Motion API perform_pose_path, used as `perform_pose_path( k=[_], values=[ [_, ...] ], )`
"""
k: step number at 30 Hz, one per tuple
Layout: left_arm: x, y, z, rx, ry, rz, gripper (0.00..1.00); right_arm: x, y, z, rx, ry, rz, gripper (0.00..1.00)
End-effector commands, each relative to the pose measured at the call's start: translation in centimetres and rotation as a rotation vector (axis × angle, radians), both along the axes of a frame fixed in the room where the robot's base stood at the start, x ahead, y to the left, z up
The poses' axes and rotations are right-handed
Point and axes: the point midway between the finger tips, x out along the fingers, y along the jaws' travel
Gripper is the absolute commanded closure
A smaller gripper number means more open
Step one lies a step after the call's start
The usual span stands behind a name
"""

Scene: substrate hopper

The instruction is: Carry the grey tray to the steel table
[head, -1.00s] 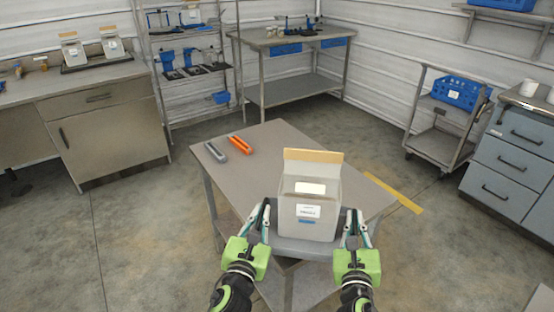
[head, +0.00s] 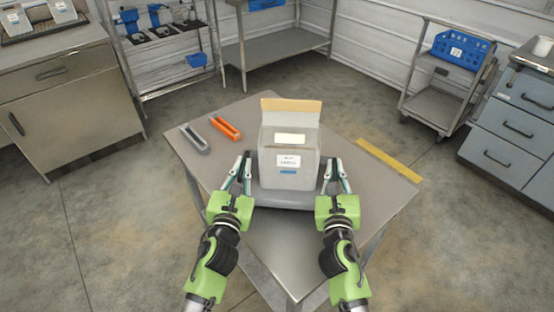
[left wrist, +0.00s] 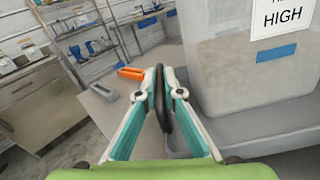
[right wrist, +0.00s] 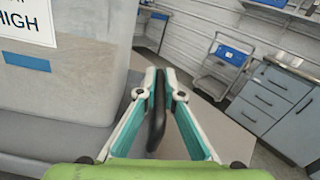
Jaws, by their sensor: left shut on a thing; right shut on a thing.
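The grey tray (head: 288,200) is at the steel table (head: 282,248), over the table's top; I cannot tell whether it touches the surface. A pale bin with a tan open flap (head: 290,160) stands upright on the tray, with a white label and a blue strip on its front. My left gripper (head: 245,165) is shut on the tray's dark left handle (left wrist: 161,100). My right gripper (head: 335,170) is shut on the dark right handle (right wrist: 156,112). The bin hides the tray's back part.
An orange tool (head: 226,128) and a grey tool (head: 195,139) lie at the table's left. A cart with a blue crate (head: 462,50) and a grey drawer cabinet (head: 515,120) stand at the right. A yellow strip (head: 388,160) marks the floor. The table's front is bare.

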Motion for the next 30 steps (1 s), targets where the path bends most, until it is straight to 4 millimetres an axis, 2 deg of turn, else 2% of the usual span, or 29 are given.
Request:
perform_pose_path(
  k=[17,30],
  values=[
    [0.1,0.1,0.2,0.000,-0.005,0.001,1.00,0.0,-0.1,0.1,0.000,-0.004,-0.001,1.00],
    [0.0,0.1,-1.4,0.000,-0.005,0.001,1.00,0.0,-0.1,-1.4,0.000,-0.004,-0.001,1.00]
  ],
)
